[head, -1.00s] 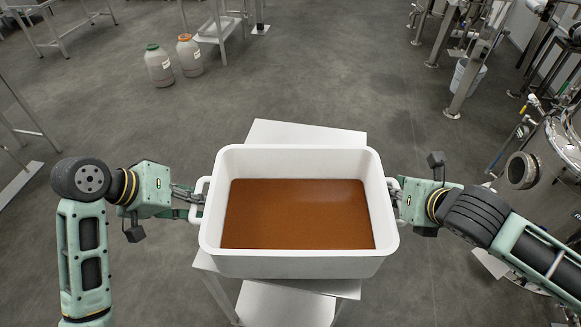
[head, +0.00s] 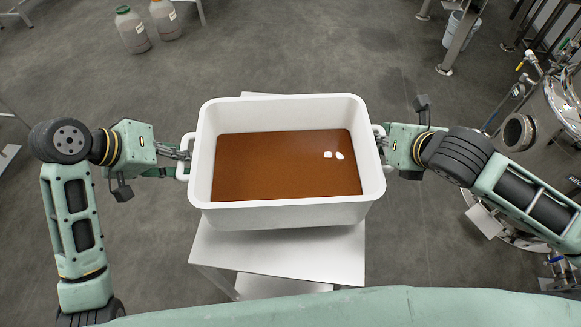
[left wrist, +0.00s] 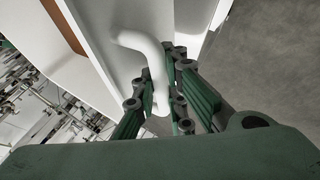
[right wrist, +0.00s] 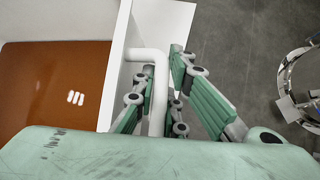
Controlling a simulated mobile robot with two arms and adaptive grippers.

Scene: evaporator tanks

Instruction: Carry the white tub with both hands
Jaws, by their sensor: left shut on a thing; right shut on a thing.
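The white tub (head: 290,214) is in the middle of the head view, with brown liquid (head: 285,172) inside. It looks about level above a white stand; I cannot tell how large the gap is. My left gripper (head: 183,154) is shut on the tub's left handle (head: 184,172); the left wrist view shows its fingers around the white handle bar (left wrist: 155,65). My right gripper (head: 384,144) is shut on the right handle (head: 379,131); the right wrist view shows its fingers on both sides of that bar (right wrist: 158,90).
The white stand (head: 300,262) is under and in front of the tub. A steel tank (head: 550,120) with pipework stands at the right. Two jugs, one green-capped (head: 132,32) and one orange-capped (head: 165,20), stand on the floor at the back left. Open floor lies behind the tub.

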